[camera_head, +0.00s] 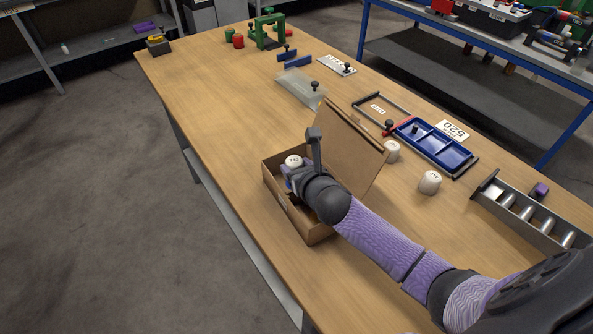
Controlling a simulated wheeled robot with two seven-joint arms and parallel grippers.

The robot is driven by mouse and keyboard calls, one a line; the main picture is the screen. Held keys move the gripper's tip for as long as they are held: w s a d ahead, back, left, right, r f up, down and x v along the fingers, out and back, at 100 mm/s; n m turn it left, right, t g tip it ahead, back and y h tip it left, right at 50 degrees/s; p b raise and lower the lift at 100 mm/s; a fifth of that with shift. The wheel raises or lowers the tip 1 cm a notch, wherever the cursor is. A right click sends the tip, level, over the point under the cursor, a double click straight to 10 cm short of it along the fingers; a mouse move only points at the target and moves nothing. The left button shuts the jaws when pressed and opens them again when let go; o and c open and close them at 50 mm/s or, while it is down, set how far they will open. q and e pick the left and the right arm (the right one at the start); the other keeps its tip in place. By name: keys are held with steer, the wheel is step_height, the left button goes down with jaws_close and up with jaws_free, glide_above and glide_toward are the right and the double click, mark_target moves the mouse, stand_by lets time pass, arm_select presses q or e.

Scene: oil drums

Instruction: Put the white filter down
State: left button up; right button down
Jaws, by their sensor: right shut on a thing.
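My right gripper (290,176) reaches down into an open cardboard box (314,233) on the wooden table. It is shut on a white filter (293,161), whose round white top with a dark mark shows at the box's left side. The fingers and the filter's lower part are mostly hidden by my wrist and the box. I cannot tell whether the filter touches the box floor. Two similar white filters, one nearer the box (391,151) and one farther right (430,182), stand upright on the table. My left gripper is not in view.
The box lid (346,143) stands open on its right. A blue tray (434,144), a clear container (299,89) and a grey metal rack (527,216) lie around. A green frame (268,29) stands at the far end. The table's left side is clear.

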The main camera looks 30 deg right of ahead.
steer(key=shift+r, duration=0.15)
steer(key=shift+f, duration=0.6)
steer(key=shift+c, duration=0.4)
jaws_free()
steer(key=shift+r, duration=0.4)
steer(key=p+v, duration=0.4)
steer(key=v, duration=0.8)
steer(key=shift+r, duration=0.2)
